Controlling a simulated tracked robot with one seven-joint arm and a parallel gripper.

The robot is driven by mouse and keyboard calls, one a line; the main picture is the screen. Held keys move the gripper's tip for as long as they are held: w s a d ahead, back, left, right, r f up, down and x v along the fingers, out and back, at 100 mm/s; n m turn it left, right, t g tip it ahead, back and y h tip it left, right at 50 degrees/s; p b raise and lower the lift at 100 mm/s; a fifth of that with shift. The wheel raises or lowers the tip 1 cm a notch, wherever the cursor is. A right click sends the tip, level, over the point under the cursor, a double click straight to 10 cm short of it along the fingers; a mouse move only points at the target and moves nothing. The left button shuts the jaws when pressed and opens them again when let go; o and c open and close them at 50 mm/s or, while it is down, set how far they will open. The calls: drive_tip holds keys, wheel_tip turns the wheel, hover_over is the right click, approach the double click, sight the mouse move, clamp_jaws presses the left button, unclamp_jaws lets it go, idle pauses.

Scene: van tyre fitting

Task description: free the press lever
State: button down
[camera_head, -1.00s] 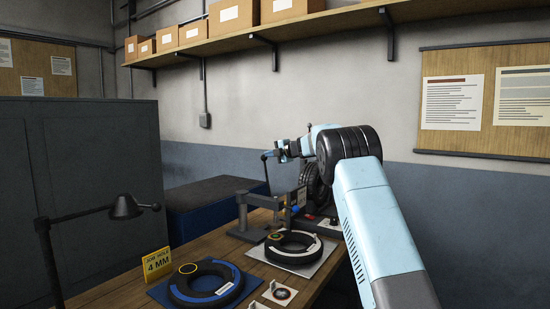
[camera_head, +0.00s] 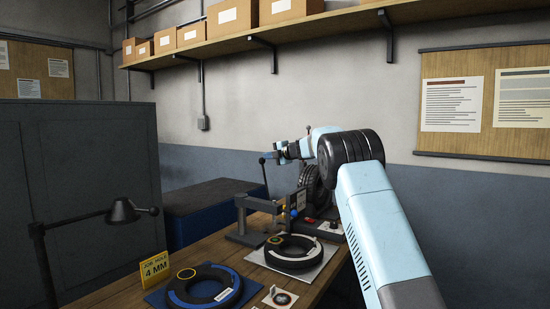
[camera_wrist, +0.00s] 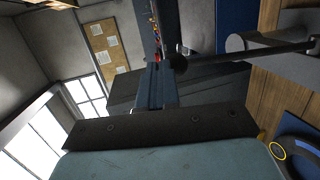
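The press lever (camera_head: 264,175) is a thin dark rod with a ball knob, standing up at the bench press (camera_head: 243,211) in the head view. In the wrist view the lever (camera_wrist: 235,53) runs in from the right, and its knob lies near the middle top. My gripper (camera_head: 274,156) is beside the knob, just to its right in the head view. In the wrist view my gripper (camera_wrist: 158,68) points up the picture, with the knob close to the right of its tips. Contact with the lever and the finger gap cannot be made out.
A small tyre (camera_head: 291,252) on a white mat and a blue-marked tyre (camera_head: 204,287) lie on the wooden bench. A dark wheel (camera_head: 312,184) stands behind the press.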

drive_tip(key=s+d+r, duration=0.7)
drive_tip(key=s, duration=0.1)
drive_tip(key=shift+s+d+r, duration=0.2)
drive_tip(key=shift+d+r, duration=0.05)
drive_tip(key=shift+d, duration=0.15)
drive_tip(key=s+d+r+m+t+h, duration=0.6)
drive_tip(key=s+d+r+m+h, duration=0.35)
drive_tip(key=s+m, duration=0.45)
drive_tip(key=s+d+m+g+h, duration=0.15)
drive_tip(key=s+d+m, duration=0.25)
drive_tip(key=s, duration=0.5)
drive_tip(key=s+a+f+m+g, duration=0.2)
drive_tip(key=s+f, duration=0.6)
drive_tip(key=s, duration=0.5)
drive_tip(key=s+a+f+m+g, duration=0.2)
drive_tip(key=s+f+m+g, duration=0.2)
drive_tip(key=s+f, duration=0.5)
drive_tip(key=s+a+f+m+g, duration=0.2)
drive_tip(key=s+f, duration=0.7)
drive_tip(key=s, duration=1)
drive_tip(key=shift+m+g+y, duration=0.3)
drive_tip(key=shift+m+g, duration=0.1)
drive_tip(key=shift+g, duration=0.75)
drive_tip(key=shift+d+f, duration=0.1)
